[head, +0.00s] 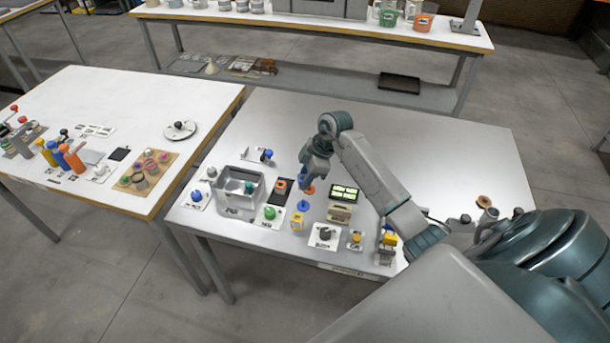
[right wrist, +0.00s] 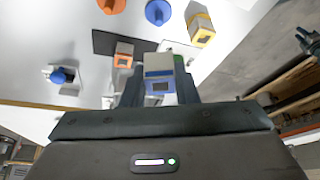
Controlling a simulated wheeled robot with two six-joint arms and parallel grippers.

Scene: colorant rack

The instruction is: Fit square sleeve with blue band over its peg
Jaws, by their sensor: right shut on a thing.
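The square sleeve with the blue band (right wrist: 160,66) is between the two fingers of my right gripper (right wrist: 158,92), which is shut on it. It is a pale block with a dark square opening in its blue-banded end. The blue peg (right wrist: 158,12) is at the top of the right wrist view, apart from the sleeve. My left gripper is not in view.
An orange peg (right wrist: 112,4) is beside the blue one. An orange-banded sleeve (right wrist: 123,52) stands on a black pad (right wrist: 104,42). A yellow-banded sleeve (right wrist: 201,30) is at the right. A display box (head: 343,193) and metal bin (head: 238,187) are nearby. The table's back is clear.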

